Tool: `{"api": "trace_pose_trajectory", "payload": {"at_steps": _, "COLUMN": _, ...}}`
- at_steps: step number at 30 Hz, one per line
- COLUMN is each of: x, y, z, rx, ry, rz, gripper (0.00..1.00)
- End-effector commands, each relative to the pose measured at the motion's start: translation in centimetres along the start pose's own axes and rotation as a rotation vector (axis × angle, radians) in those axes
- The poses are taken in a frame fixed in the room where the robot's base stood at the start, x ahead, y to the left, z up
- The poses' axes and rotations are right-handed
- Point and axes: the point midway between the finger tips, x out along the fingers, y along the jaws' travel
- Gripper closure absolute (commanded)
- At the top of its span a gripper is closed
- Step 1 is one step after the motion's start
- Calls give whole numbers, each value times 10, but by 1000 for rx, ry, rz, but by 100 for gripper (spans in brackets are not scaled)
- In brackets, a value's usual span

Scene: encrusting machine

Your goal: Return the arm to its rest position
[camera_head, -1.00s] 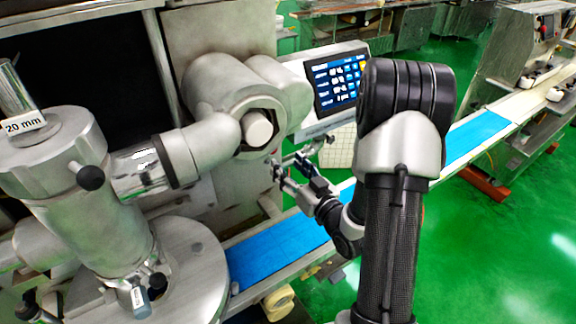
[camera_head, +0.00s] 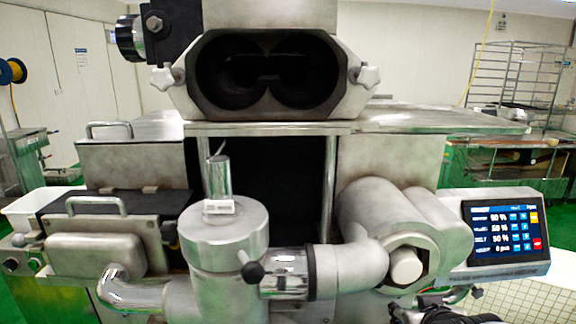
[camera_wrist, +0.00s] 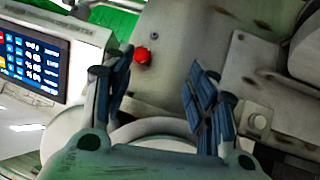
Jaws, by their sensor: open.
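My gripper (camera_wrist: 160,66) is open in the wrist view, with two blue-padded fingers spread apart and nothing held between them. A red button (camera_wrist: 142,55) on the machine's metal face shows beyond the gap, near the left finger. The touchscreen panel (camera_wrist: 38,62) is at the left of that view, tilted. In the head view only a small dark part of my arm shows at the bottom right edge, below the panel; the fingers cannot be made out clearly there. The encrusting machine (camera_head: 262,128) fills the middle of the head view.
The machine's round metal nozzle housing (camera_head: 400,235) and pipe cylinder (camera_head: 225,245) stand close to my arm. The lit touchscreen panel (camera_head: 503,232) juts out at the right. A wire rack (camera_head: 515,75) stands far back right. A white tray (camera_head: 38,205) sits at the left.

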Motion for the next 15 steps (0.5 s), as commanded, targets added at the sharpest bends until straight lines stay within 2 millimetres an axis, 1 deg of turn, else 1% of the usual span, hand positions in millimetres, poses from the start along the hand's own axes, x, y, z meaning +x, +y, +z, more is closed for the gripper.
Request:
{"api": "trace_pose_trajectory", "payload": {"at_steps": 1, "x": -23, "y": -9, "z": 3, "rx": 3, "ry": -35, "rz": -6, "gripper": 47}}
{"api": "trace_pose_trajectory", "payload": {"at_steps": 2, "x": -35, "y": -15, "z": 8, "rx": 8, "ry": -67, "rz": -12, "gripper": 47}}
{"api": "trace_pose_trajectory", "payload": {"at_steps": 3, "x": -52, "y": -22, "z": 17, "rx": 14, "ry": -111, "rz": -23, "gripper": 47}}
{"api": "trace_pose_trajectory", "payload": {"at_steps": 5, "x": -78, "y": -34, "z": 32, "rx": 23, "ry": -175, "rz": -46, "gripper": 47}}
{"api": "trace_pose_trajectory", "payload": {"at_steps": 6, "x": -94, "y": -42, "z": 43, "rx": 27, "ry": -216, "rz": -65, "gripper": 47}}
{"api": "trace_pose_trajectory", "payload": {"at_steps": 9, "x": -132, "y": -60, "z": 68, "rx": 31, "ry": -307, "rz": -116, "gripper": 47}}
{"api": "trace_pose_trajectory", "payload": {"at_steps": 12, "x": -160, "y": -72, "z": 88, "rx": 28, "ry": -374, "rz": -159, "gripper": 47}}
{"api": "trace_pose_trajectory", "payload": {"at_steps": 15, "x": -176, "y": -80, "z": 101, "rx": 24, "ry": -417, "rz": -187, "gripper": 47}}
